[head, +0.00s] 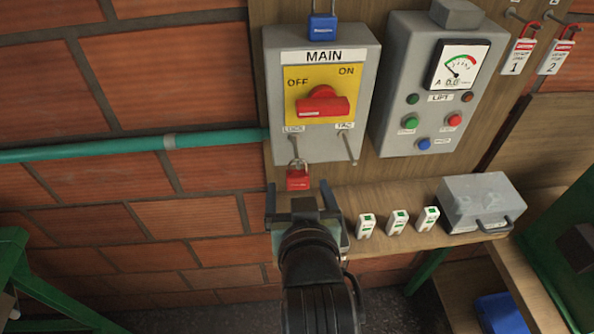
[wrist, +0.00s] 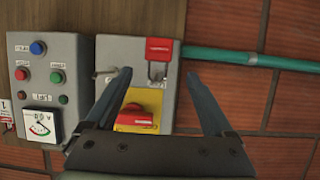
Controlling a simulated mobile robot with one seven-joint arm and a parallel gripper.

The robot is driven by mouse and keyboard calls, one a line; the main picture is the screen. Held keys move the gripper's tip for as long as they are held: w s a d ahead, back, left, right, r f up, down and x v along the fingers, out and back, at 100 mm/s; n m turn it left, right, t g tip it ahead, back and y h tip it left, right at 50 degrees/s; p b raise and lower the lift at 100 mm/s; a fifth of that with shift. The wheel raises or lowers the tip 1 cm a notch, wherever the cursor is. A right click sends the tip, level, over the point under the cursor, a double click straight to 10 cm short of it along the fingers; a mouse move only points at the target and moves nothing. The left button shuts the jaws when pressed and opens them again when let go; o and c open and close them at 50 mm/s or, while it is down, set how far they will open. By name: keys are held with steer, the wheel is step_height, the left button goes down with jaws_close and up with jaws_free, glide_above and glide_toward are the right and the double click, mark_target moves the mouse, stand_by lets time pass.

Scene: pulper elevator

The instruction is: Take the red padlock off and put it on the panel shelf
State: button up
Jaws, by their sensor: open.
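The red padlock (head: 298,180) hangs by its shackle from the lock peg at the lower left of the grey MAIN switch box (head: 318,150). In the wrist view, which is upside down, the padlock (wrist: 159,49) shows between and beyond the fingertips. My gripper (head: 302,193) is open and empty, just in front of and below the padlock; its fingers (wrist: 158,74) show no contact with it. The red rotary handle (head: 322,104) lies roughly level on its yellow plate. The wooden panel shelf (head: 388,200) runs below the boxes, partly hidden by my gripper.
Three small white-and-green items (head: 397,222) and a grey case (head: 482,203) stand on the shelf. A second peg (head: 349,150) is right of the padlock. A blue padlock (head: 322,27) is above. The LIFT box (head: 425,90) is to the right; a green pipe (head: 130,145) to the left.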

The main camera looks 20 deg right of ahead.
mark_target(298, 179)
steer(key=shift+x, duration=1)
steer(key=shift+f+p+x, duration=0.15)
steer(key=shift+p+x, duration=0.55)
steer(key=shift+x, duration=0.7)
steer(key=shift+f+p+x, duration=0.15)
steer(key=shift+p+x, duration=0.5)
steer(key=shift+x, duration=0.8)
steer(key=shift+s+d, duration=0.1)
steer(key=shift+s, duration=0.15)
jaws_close()
